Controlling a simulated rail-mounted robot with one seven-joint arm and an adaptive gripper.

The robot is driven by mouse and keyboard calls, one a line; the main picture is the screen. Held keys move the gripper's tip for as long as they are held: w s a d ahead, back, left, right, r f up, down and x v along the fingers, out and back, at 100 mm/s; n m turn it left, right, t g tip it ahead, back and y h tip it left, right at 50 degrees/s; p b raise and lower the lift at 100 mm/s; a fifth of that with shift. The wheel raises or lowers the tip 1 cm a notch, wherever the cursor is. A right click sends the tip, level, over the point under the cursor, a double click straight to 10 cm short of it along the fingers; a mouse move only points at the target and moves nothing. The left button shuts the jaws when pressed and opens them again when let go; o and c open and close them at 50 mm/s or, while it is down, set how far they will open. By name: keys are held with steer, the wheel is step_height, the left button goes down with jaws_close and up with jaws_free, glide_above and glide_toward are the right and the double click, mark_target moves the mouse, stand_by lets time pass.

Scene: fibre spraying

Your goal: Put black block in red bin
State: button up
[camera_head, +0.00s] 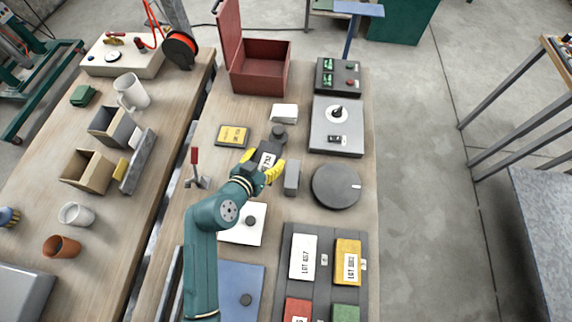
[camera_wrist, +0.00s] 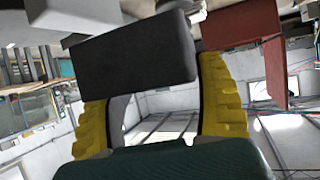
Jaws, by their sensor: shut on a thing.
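My gripper (camera_head: 266,168) has yellow fingers and is shut on a black block (camera_head: 264,155). In the wrist view the dark block (camera_wrist: 135,60) spans the top of the yellow fingers (camera_wrist: 155,105). The red bin (camera_head: 262,68) stands open at the far end of the bench, its lid raised at its left. Red panels of it (camera_wrist: 245,25) also show at the upper right of the wrist view. The block is apart from the bin, nearer to me.
A red-handled lever (camera_head: 195,165) stands left.

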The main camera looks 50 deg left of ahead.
steer(key=s+a+f+n+g+y+b, duration=0.1)
steer(key=s+a+f+n+b, duration=0.15)
steer(key=s+a, duration=0.45)
steer(key=shift+m, duration=0.35)
steer(key=f, duration=0.1)
steer(key=f+b, duration=0.1)
steer(key=f, duration=0.1)
steer(key=w+a+f, duration=0.1)
steer(key=shift+f, duration=0.2)
steer(key=shift+y, duration=0.3)
steer(key=shift+f+b, duration=0.7)
steer(key=shift+f, duration=1.4)
steer(key=shift+f, duration=0.25)
steer(key=o, duration=1.3)
steer(key=shift+c, duration=0.2)
